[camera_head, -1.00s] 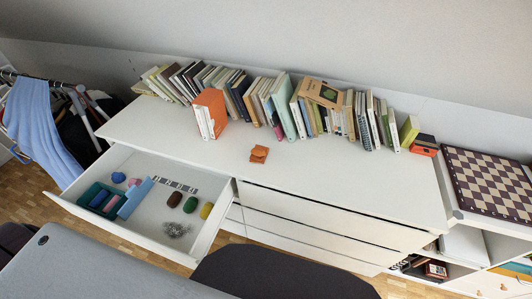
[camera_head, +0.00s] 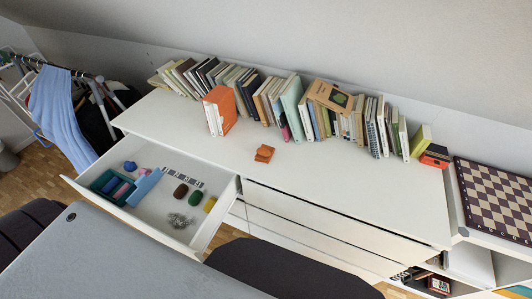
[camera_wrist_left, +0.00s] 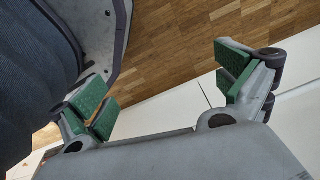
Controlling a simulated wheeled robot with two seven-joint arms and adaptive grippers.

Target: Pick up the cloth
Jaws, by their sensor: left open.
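A small orange folded piece that looks like cloth (camera_head: 264,153) lies flat on the white dresser top (camera_head: 330,185), near its middle, with bare surface around it. A long light-blue cloth (camera_head: 62,115) hangs from a clothes rack at the far left. My left gripper (camera_wrist_left: 165,90) shows in the left wrist view, its green-padded fingers wide apart and nothing between them. Wood floor and white drawer fronts show beyond the fingers. Neither cloth shows in that view. Neither gripper shows in the head view.
A row of books (camera_head: 290,105) lines the back of the dresser, with an orange book (camera_head: 220,110) standing forward. The open drawer (camera_head: 150,215) at left holds a teal tray and several small items. A chessboard (camera_head: 495,200) lies at right. The dresser's front top is clear.

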